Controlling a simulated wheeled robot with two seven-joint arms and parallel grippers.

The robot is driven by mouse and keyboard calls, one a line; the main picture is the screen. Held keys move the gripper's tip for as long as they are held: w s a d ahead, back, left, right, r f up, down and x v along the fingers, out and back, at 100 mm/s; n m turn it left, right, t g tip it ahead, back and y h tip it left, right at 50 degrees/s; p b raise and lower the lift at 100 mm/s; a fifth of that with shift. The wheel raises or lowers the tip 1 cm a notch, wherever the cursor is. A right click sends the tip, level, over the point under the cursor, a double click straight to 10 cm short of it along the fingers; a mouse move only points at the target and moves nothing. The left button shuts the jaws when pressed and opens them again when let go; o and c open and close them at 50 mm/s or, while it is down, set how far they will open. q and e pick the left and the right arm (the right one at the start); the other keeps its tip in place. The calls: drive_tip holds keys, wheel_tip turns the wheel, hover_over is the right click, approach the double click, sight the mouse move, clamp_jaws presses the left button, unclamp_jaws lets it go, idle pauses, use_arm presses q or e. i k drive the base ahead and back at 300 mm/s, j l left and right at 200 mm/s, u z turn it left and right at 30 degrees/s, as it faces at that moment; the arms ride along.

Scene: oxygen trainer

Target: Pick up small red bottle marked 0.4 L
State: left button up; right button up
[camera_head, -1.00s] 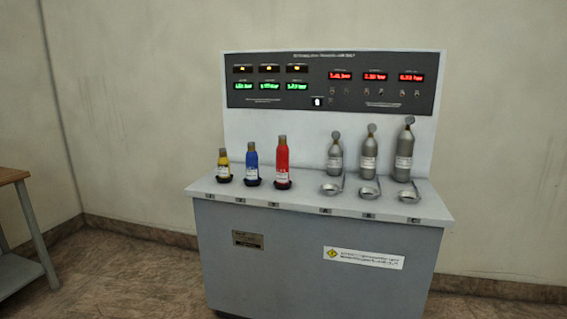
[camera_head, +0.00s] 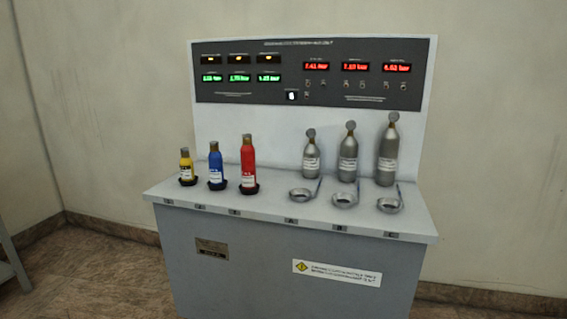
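The red bottle (camera_head: 248,166) stands upright in a dark round holder on the left half of the grey console's top. It has a white label and a brownish cap; the label's writing is too small to read. It is the tallest of the three coloured bottles. A blue bottle (camera_head: 216,168) and a shorter yellow bottle (camera_head: 186,168) stand to its left in similar holders. Neither of my grippers is in view.
The console (camera_head: 290,255) has a shelf-like top with empty metal rings (camera_head: 344,201) at the front right. Several grey bottles (camera_head: 348,157) stand behind them. A display panel (camera_head: 313,75) rises at the back.

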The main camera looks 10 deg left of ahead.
sight(247, 155)
drive_tip(key=i+u, duration=0.8)
drive_tip(key=i+l+u, duration=0.25)
drive_tip(key=u, duration=0.15)
drive_tip(key=i+j+u, duration=0.25)
drive_tip(key=i+u, duration=0.2)
drive_tip(key=i, duration=0.15)
drive_tip(key=i+u, duration=0.45)
drive_tip(key=i, duration=0.2)
drive_tip(key=i+j+z, duration=0.1)
drive_tip(key=i+z, duration=0.15)
drive_tip(key=z, duration=0.2)
drive_tip(key=i+j+z, duration=0.15)
drive_tip(key=z, duration=0.3)
drive_tip(key=i+j+z, duration=0.4)
drive_tip(key=k+l, duration=0.1)
